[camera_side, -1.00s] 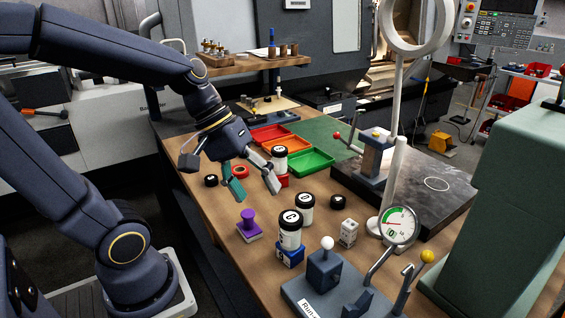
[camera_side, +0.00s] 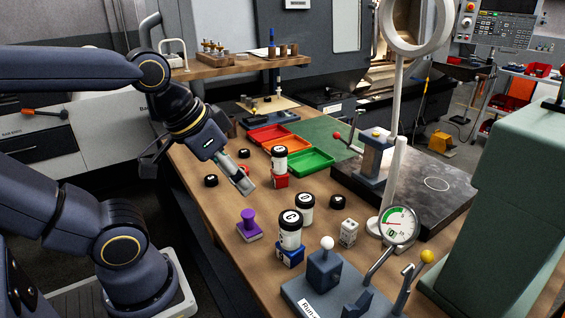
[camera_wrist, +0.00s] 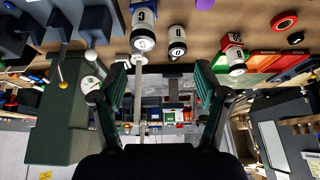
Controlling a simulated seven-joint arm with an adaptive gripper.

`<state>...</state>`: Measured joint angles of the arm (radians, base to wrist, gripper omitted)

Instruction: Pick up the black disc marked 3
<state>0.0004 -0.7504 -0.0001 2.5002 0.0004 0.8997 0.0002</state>
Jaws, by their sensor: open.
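Three small black discs show in the side view: one black disc (camera_side: 211,180) left of my gripper, another black disc (camera_side: 244,153) behind it, and a third black disc (camera_side: 338,201) to the right, past the white jars. I cannot read which is marked 3. My gripper (camera_side: 244,184) is open and empty above the bench, between the left disc and the jar on the red block. In the wrist view my gripper (camera_wrist: 160,85) has its fingers wide apart, with nothing between them. A dark disc (camera_wrist: 296,38) shows at the upper right there.
White black-lidded jars stand near the middle, one (camera_side: 290,228) on a blue block, another (camera_side: 305,208) beside it, a third (camera_side: 280,160) on a red block. A purple knob (camera_side: 248,222), white die (camera_side: 348,233), dial gauge (camera_side: 399,226) and green tray (camera_side: 306,160) are around them.

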